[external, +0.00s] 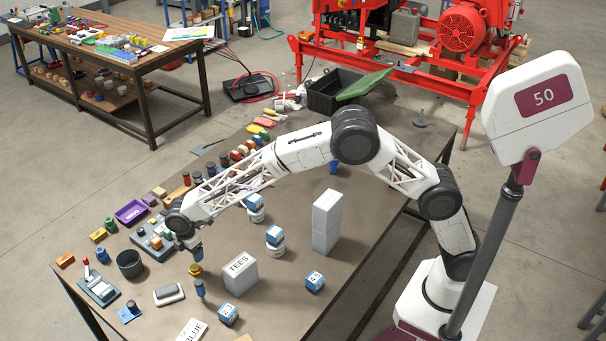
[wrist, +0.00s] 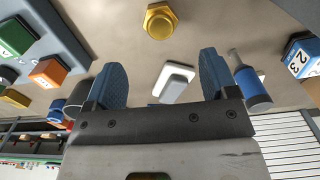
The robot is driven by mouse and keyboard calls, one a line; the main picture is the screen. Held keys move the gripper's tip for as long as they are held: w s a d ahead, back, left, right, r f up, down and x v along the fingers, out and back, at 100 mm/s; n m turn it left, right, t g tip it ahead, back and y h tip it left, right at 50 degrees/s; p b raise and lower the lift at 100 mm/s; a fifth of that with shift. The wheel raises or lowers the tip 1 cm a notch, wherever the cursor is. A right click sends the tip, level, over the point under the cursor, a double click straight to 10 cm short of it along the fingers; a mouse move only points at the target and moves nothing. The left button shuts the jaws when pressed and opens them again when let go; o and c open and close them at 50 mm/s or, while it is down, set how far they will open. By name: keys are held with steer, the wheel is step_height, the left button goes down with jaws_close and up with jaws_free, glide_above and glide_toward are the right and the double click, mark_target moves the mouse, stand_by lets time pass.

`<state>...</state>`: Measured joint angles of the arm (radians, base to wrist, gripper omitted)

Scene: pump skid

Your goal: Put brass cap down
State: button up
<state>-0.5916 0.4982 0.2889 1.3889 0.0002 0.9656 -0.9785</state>
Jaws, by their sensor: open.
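The brass cap (wrist: 160,21) is a gold hexagonal piece in the top middle of the wrist view, on the brown table. In the external view the brass cap (external: 195,270) sits near the front, just below my gripper (external: 198,252). My gripper (wrist: 162,82) has two blue fingers spread wide with nothing between them. The cap lies beyond the fingertips in the wrist view, apart from them. Its underside is hidden.
A blue cylinder (external: 200,289) stands close to the cap. A white-topped block (external: 169,294), a dark cup (external: 130,264) and the TEES block (external: 240,273) are nearby. Blue-and-white number cubes (external: 228,314) stand to the right. Bare table lies between them.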

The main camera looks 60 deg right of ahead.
steer(key=shift+r, duration=1.45)
steer(key=s+d+r+m, duration=0.3)
steer(key=s+d+r, duration=0.35)
steer(key=d, duration=0.45)
steer(key=s+d+r+m+t, duration=0.1)
steer(key=s+d+r+m, duration=0.2)
steer(key=s+d+r, duration=0.55)
steer(key=s+d+r+m, duration=0.2)
steer(key=d+r, duration=0.3)
steer(key=d, duration=0.9)
steer(key=s+d+r+m+t, duration=0.1)
steer(key=s+d+m, duration=0.2)
steer(key=s+d, duration=0.45)
steer(key=s+d+r+m, duration=0.2)
steer(key=s+d, duration=0.4)
steer(key=s, duration=0.3)
steer(key=s+d+f+m, duration=0.2)
steer(key=s+d, duration=0.2)
steer(key=s, duration=0.5)
steer(key=s+d+f+m, duration=0.3)
steer(key=s+d, duration=0.1)
steer(key=s, duration=0.5)
steer(key=shift+f+t, duration=0.15)
steer(key=shift+t, duration=0.15)
